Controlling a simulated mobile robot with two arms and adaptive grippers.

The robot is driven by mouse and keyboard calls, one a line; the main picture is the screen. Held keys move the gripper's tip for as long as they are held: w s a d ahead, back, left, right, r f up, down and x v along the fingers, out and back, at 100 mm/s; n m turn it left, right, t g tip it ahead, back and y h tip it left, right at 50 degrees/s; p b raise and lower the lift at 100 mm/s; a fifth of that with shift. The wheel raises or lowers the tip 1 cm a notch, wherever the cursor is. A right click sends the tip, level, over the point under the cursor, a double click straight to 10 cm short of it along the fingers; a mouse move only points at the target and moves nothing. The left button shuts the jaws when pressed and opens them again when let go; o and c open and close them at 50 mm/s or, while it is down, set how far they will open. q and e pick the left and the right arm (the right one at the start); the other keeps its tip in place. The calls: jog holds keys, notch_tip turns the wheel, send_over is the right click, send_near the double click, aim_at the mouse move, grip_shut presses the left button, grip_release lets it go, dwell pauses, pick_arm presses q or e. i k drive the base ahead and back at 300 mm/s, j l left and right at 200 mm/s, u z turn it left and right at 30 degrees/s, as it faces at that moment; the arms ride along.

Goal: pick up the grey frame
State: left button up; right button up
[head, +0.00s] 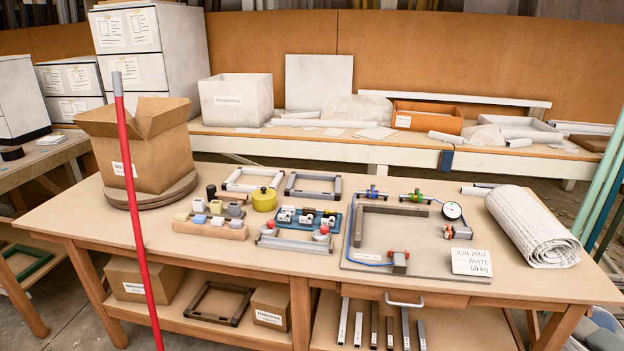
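The grey frame (312,194) lies flat near the back middle of the wooden workbench (260,262). It is a small open rectangle with darker corners. A similar white frame (252,187) lies just left of it. Neither of my grippers shows in the head view, so I cannot see their state.
A blue tray (306,224) with small parts stands in front of the grey frame, and a yellow round pot (264,199) stands front left. A fixture board (415,262) with a dial gauge is at right. A red pole (134,200) rises in the left foreground.

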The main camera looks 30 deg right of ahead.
aim_at(325, 196)
jog(key=z, duration=1)
jog(key=j, duration=0.4)
jog(key=i+j, duration=0.15)
jog(key=j, duration=0.6)
jog(key=i, duration=0.05)
